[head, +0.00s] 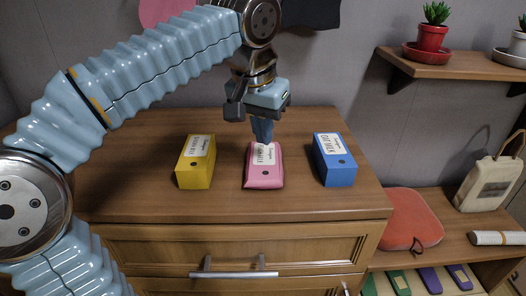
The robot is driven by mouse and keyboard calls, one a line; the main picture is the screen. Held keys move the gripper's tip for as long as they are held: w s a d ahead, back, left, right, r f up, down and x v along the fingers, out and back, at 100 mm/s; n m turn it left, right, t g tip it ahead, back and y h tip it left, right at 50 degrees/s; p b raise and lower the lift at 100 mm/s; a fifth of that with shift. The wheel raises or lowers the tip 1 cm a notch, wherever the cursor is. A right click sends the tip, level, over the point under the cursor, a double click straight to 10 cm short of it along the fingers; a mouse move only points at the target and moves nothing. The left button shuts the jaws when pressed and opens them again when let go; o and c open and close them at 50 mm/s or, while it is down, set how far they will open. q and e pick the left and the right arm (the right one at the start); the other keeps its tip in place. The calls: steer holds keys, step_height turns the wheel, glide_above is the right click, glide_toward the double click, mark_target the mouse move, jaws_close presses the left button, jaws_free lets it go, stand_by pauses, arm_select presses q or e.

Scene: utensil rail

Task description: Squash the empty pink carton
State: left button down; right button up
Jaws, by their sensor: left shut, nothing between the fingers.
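The pink carton (264,178) stands in the middle of the wooden cabinet top, between a yellow carton (194,168) and a blue carton (333,162). My left gripper (262,137) points straight down over the back part of the pink carton. Its fingers are shut with nothing between them. The tips reach the label and seem to touch it, hiding part of it. My right gripper is not in view.
The cabinet top (115,202) is clear in front of the cartons. A drawer with a metal handle (234,274) is below. At right, a wall shelf (455,62) holds potted plants, and a lower shelf carries a red flat pad (408,214) and a beige bag (488,184).

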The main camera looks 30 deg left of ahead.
mark_target(264, 159)
arm_select(q)
steer(key=p+v, duration=0.2)
steer(key=w+p+v, duration=0.1)
steer(key=p+v, duration=0.1)
steer(key=shift+r+p, duration=0.3)
steer(key=shift+r, duration=0.2)
stand_by(0.4)
